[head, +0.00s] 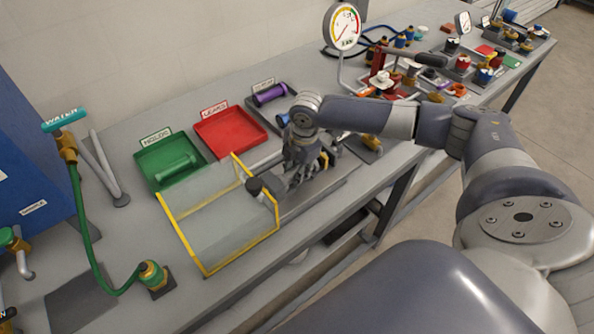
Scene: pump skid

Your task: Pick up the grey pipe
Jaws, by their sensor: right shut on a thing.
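My right gripper (296,172) is over the bench at the middle of the head view, beside the clear guard. It is shut on what looks like the grey pipe, mostly hidden by the fingers. A dark end (255,187) of the held piece sticks out to the left of the fingers, near the guard's yellow right edge. I cannot tell whether the piece touches the bench or the guard. My left gripper is out of view.
A clear yellow-edged guard (222,222) stands left of the gripper. Behind are a green tray (150,185), a red tray (232,140) and a purple pipe (268,94). A gauge (342,27) and several fittings stand farther right. A green hose (84,235) is at left.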

